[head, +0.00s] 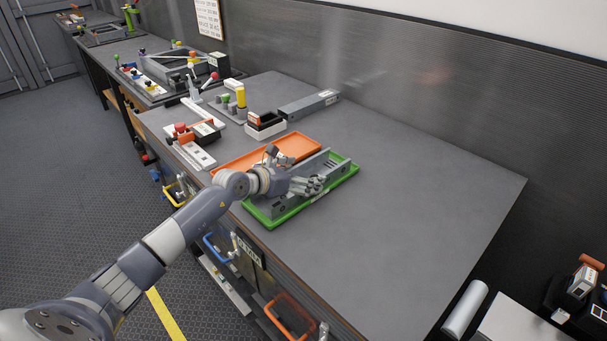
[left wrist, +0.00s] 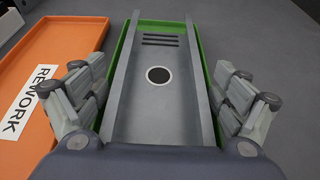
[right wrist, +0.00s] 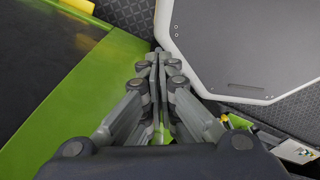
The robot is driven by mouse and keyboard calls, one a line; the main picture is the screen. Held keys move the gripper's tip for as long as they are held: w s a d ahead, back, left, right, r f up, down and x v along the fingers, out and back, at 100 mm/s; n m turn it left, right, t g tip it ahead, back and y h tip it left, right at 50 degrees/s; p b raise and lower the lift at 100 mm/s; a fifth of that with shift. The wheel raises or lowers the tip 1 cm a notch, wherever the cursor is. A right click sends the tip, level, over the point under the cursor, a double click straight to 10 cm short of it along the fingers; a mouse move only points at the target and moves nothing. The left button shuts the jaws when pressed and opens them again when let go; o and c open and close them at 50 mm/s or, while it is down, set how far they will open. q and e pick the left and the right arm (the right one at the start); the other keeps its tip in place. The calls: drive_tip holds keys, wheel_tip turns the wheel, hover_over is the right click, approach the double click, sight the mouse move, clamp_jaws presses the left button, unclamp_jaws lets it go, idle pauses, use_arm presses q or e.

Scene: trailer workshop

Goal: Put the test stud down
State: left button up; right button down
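The test stud (head: 300,184), a grey metal channel with raised side walls, lies lengthwise in the green tray (head: 270,223) on the workbench. In the left wrist view the stud (left wrist: 155,110) shows a dark round spot ringed in white and several dark slots near its far end. My left gripper (head: 312,184) is above the stud, with its fingers spread wide on either side of it. A gap shows between the fingers and the side walls, so it is open and empty. My right gripper (right wrist: 160,65) is away from the stud, its fingers together with nothing seen between them.
An orange tray (head: 290,146) marked REWORK lies beside the green one. Behind are a small white-and-black bin (head: 265,125), a long grey box (head: 309,104) and hand fixtures. The bench (head: 430,200) to the right is clear. A green surface (right wrist: 60,110) is beside my right gripper.

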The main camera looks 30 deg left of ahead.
idle(0.3)
use_arm(q)
drive_tip(key=shift+r, duration=0.25)
drive_tip(key=shift+s+a, duration=0.2)
drive_tip(key=shift+s, duration=0.15)
wheel_tip(320, 180, up, 4)
drive_tip(key=b, duration=0.2)
hover_over(276, 202)
drive_tip(key=shift+f, duration=0.2)
drive_tip(key=shift+s+a+r, duration=0.2)
drive_tip(key=shift+s+r, duration=0.15)
drive_tip(key=shift+s, duration=0.15)
